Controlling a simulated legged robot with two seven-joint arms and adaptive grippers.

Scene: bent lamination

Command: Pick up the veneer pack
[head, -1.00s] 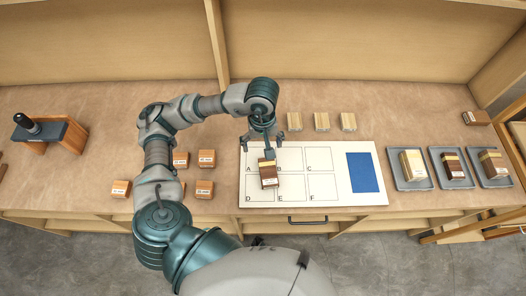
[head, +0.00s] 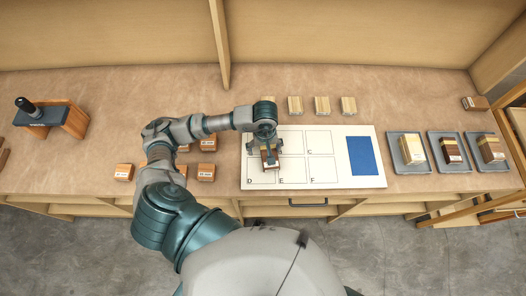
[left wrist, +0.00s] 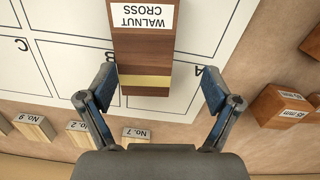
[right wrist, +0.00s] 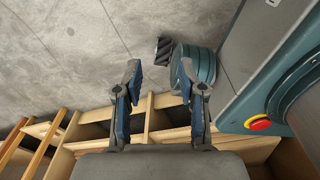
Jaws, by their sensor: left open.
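A brown veneer pack (head: 270,161) with a pale band lies on the lettered white board (head: 375,181), partly hidden in the head view under my left gripper (head: 265,147). In the left wrist view the pack (left wrist: 142,52) has a white label reading "WALNUT CROSS". My left gripper (left wrist: 158,88) is open, its fingers to either side of the pack's near end, with a gap on both sides. My right gripper (right wrist: 160,75) shows only in the right wrist view, with its fingers apart and nothing between them, above the grey floor.
Three grey trays (head: 420,182) at the right hold other layered packs. A blue rectangle (head: 362,156) marks the board's right part.

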